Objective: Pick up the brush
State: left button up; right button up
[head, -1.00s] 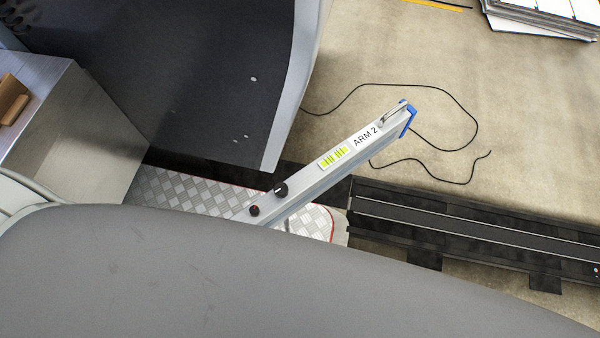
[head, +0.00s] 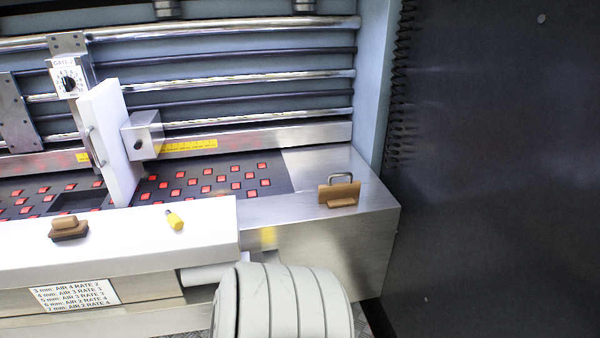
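A small brown block with a raised grip and a darker underside (head: 69,229), which looks like the brush, lies on the white front ledge (head: 205,240) at the left of the head view. A second brown wooden piece (head: 339,193) stands on the steel end surface at the right, by a metal loop handle. I cannot tell for sure which of the two is the brush. Nothing is gripping either one. Neither of my grippers shows in the view.
A short yellow object (head: 174,219) lies on the white ledge. Behind is a dark bed with red squares (head: 207,189), a white upright plate (head: 110,140) and several horizontal rails. A dark panel (head: 490,150) closes off the right side.

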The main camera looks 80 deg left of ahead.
aim_at(66, 228)
jog(key=k+l+u, duration=0.15)
jog(key=k+u, duration=0.3)
jog(key=k, duration=0.2)
jog(key=u, duration=3.15)
